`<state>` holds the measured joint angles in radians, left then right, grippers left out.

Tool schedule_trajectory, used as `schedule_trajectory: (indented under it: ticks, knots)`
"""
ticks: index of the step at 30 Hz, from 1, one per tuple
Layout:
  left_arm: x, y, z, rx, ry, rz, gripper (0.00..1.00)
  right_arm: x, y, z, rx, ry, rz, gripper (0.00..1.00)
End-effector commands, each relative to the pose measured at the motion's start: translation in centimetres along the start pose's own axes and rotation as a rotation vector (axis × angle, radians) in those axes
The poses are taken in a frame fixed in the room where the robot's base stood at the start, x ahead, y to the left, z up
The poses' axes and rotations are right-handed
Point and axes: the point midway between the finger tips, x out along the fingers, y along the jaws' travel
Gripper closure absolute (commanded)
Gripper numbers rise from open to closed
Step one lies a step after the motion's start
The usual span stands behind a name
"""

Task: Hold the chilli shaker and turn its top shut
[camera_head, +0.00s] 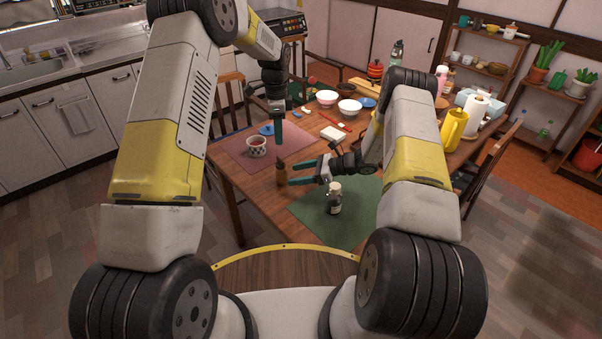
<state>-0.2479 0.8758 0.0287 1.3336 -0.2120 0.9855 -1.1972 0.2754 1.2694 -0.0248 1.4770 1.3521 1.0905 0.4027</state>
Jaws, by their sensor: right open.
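A small jar with a pale top (335,198) stands upright on the green mat (352,222). It looks like the chilli shaker, but its label is too small to read. My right gripper (291,175) is open, with its fingers pointing left, above and left of the jar in the picture and not around it. A small brown bottle (281,172) shows just beyond its fingertips; I cannot tell whether they touch. My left gripper (279,138) points down above the pink mat, near a patterned cup. Its fingers overlap edge-on, so their opening is hidden.
The patterned cup (256,146) stands on the pink mat (232,148). White bowls (349,107), a white block-shaped item (333,134) and a yellow pitcher (453,130) stand farther back. The green mat's front part is clear. Chairs flank the wooden table.

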Motion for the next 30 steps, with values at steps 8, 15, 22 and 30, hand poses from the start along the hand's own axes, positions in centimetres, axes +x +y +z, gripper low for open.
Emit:
schedule_trajectory:
  ticks: [8,15,22,30]
  knots:
    - [0.0,0.0,0.0,0.000,0.000,0.000,0.64,4.4,0.1,0.0,-0.002,0.000,0.003,0.36]
    - [0.0,0.0,0.0,0.000,0.000,0.000,0.64,6.5,0.0,0.1,-0.001,-0.001,0.001,0.36]
    - [0.0,0.0,0.0,0.000,0.000,0.000,0.64,6.7,0.0,0.1,-0.001,-0.001,-0.001,0.36]
    - [0.0,0.0,0.0,0.000,0.000,0.000,0.64,6.7,0.0,0.1,-0.002,-0.001,-0.001,0.73]
